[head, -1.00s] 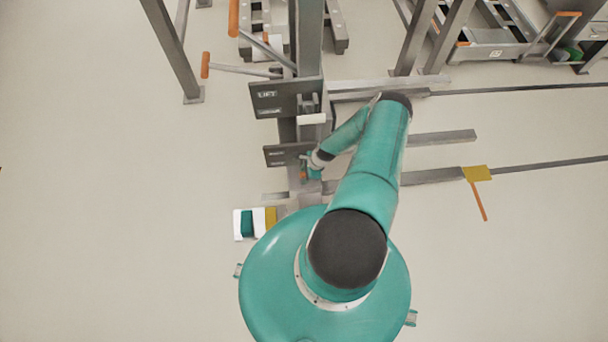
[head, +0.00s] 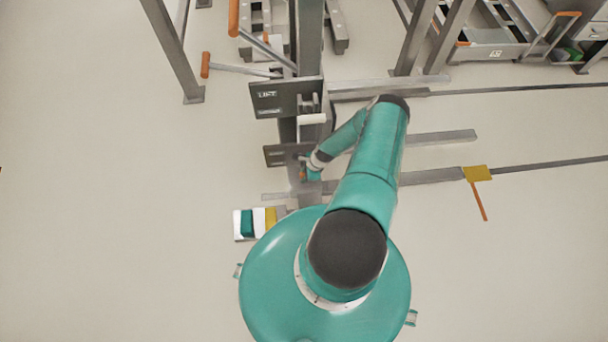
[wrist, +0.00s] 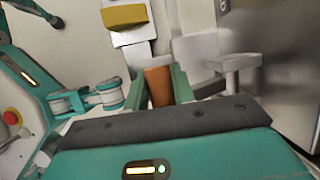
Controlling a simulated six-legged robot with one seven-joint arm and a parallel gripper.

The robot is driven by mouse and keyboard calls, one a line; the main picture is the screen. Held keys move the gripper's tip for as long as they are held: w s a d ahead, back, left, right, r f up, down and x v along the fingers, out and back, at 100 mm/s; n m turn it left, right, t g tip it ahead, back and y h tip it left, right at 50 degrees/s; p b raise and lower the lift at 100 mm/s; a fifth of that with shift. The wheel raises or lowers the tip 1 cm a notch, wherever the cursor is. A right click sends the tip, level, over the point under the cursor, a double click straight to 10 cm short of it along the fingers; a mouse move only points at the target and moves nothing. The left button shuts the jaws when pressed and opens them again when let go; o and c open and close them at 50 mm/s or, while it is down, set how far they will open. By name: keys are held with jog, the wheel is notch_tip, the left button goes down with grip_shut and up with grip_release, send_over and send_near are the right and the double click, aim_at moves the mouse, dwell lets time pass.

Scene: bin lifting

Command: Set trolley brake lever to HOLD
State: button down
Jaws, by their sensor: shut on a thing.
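My gripper (head: 305,172) is low beside the upright post, just below a small dark plate (head: 283,154). In the wrist view my gripper (wrist: 158,82) has its two teal fingers on either side of an orange lever handle (wrist: 157,86) and is shut on it. In the head view only a small bit of orange shows at the fingertips, and my arm hides part of this spot. I cannot read the small plate's lettering, so the lever's setting cannot be told. A larger dark plate (head: 268,102) marked LIFT is above it, with a pale handle (head: 311,119) beside it.
Orange-tipped bars (head: 238,70) stick out left of the post. A teal, white and yellow block (head: 255,222) is near my body. The floor at left is clear.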

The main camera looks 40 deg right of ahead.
notch_tip(320, 180, down, 9)
jog(key=t+h, duration=0.1)
jog(key=shift+d, duration=0.3)
dwell(0.6)
jog(key=shift+d, duration=0.1)
dwell(0.3)
jog(key=c, duration=1.2)
grip_release()
jog(key=shift+o, duration=0.2)
jog(key=shift+d, duration=0.2)
jog(key=a+v, duration=0.1)
jog(key=v, duration=1.2)
jog(key=shift+s+a+r, duration=0.2)
jog(key=shift+r, duration=0.05)
